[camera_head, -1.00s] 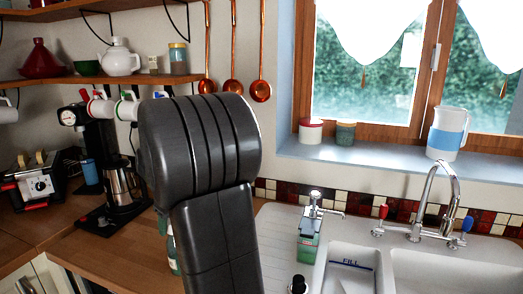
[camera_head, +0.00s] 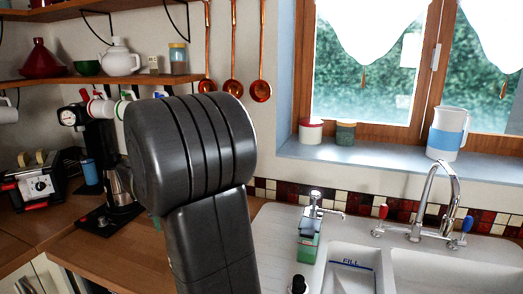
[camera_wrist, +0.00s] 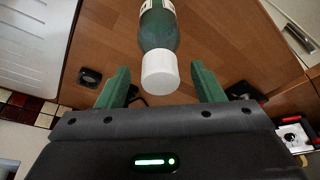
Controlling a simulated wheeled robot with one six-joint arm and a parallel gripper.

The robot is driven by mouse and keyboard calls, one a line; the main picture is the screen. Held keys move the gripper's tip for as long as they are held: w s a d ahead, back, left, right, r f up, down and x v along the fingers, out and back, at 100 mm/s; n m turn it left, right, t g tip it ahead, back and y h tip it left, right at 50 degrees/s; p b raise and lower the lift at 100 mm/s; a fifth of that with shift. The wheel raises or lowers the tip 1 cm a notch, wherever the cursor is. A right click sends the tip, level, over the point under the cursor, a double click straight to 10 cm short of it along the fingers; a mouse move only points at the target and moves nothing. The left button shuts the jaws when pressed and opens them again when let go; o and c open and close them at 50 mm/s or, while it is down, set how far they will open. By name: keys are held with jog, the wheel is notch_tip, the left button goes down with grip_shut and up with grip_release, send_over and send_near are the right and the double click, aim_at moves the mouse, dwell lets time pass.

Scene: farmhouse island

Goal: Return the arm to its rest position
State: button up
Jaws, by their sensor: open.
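My gripper (camera_wrist: 156,88) shows in the wrist view with its two green fingers apart. A green bottle with a white cap (camera_wrist: 160,70) shows just beyond the fingertips, in line with the gap between them. I cannot tell from this view how far the bottle is from the fingers. In the head view my dark grey arm fills the middle and hides part of the counter; the gripper and the bottle do not show there.
The wooden counter (camera_head: 110,255) holds a coffee machine (camera_head: 92,140) and a toaster (camera_head: 38,185) at the left. A soap dispenser (camera_head: 310,235) stands by the white sink (camera_head: 450,268) and its tap (camera_head: 428,205). Shelves (camera_head: 110,80) and hanging copper ladles (camera_head: 260,90) are behind.

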jog(key=shift+a+m+h, duration=0.1)
jog(key=shift+m+h, duration=0.2)
jog(key=shift+m, duration=0.8)
